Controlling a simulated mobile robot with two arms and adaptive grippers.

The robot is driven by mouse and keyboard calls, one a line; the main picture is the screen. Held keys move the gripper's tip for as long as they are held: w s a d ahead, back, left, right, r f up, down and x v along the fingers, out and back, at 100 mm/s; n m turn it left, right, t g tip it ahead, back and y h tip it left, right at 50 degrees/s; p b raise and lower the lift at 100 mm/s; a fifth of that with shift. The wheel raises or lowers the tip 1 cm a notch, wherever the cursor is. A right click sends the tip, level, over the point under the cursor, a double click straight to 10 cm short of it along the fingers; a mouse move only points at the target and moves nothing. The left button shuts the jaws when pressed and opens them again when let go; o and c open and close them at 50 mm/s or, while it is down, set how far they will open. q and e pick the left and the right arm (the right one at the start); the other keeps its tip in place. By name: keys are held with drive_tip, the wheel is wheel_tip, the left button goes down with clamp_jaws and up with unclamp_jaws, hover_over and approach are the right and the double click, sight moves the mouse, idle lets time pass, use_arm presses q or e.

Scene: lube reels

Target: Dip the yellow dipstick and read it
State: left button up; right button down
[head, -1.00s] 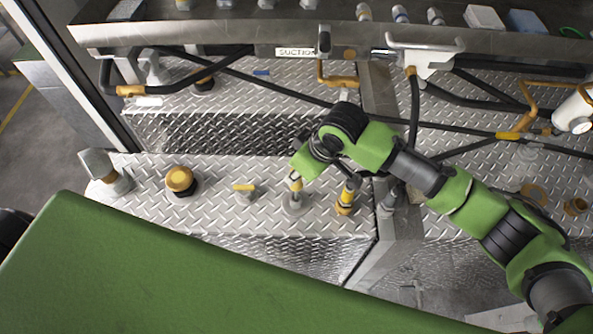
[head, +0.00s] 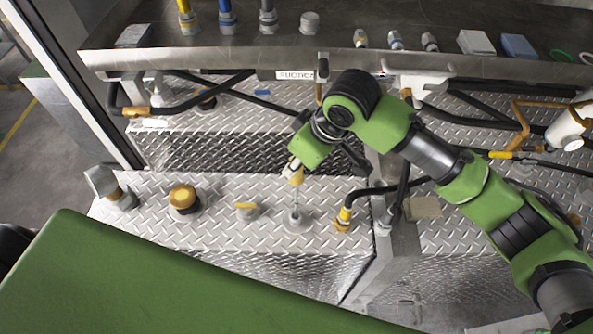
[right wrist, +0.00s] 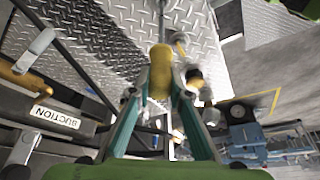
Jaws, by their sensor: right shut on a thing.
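My right gripper (head: 293,168) is shut on the yellow dipstick (head: 296,178). Its yellow handle (right wrist: 160,68) sits between the fingers in the right wrist view. The thin grey rod hangs below the handle and shows as a length of metal above the round grey fitting (head: 297,221) on the tread-plate deck. The rod's lower end seems to be at or in that fitting; I cannot tell how deep. No level mark is readable on the rod. My left gripper is not in view.
A yellow-brown cap (head: 183,198) is farther left. The steel shelf with the SUCTION label (head: 296,75) runs behind.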

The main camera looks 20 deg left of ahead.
wheel_tip(320, 180, up, 10)
drive_tip(key=shift+r, duration=0.15)
idle(0.5)
idle(0.6)
